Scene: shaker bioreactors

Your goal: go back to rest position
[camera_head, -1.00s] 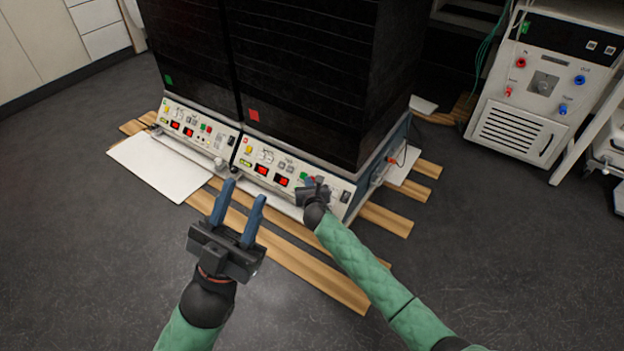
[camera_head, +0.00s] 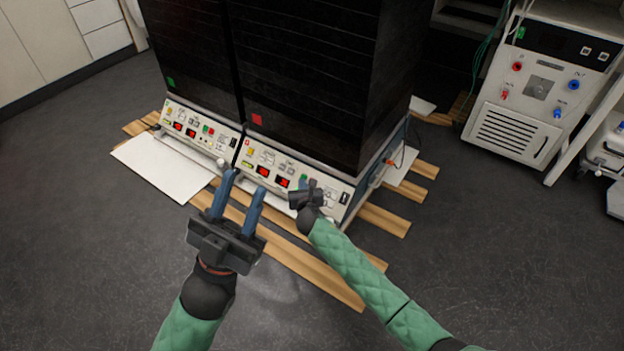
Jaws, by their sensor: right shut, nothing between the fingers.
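My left gripper (camera_head: 236,196) is in front of the shaker bioreactors, pointing at them. Its two blue fingers stand apart with nothing between them. My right gripper (camera_head: 308,186) is close to the right part of the right control panel (camera_head: 290,172). It is shut and holds nothing; its fingertips are small and partly hidden by its own body. I cannot tell whether it touches the panel. The left control panel (camera_head: 196,131) is to the left, clear of both grippers. Both panels show lit red displays below tall black cabinets (camera_head: 310,70).
Wooden slats (camera_head: 310,270) and a white sheet (camera_head: 165,165) lie on the dark floor under and before the shakers. A white chiller-like unit (camera_head: 515,130) stands at the right. White drawers (camera_head: 100,25) are at the back left. The floor at the left front is open.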

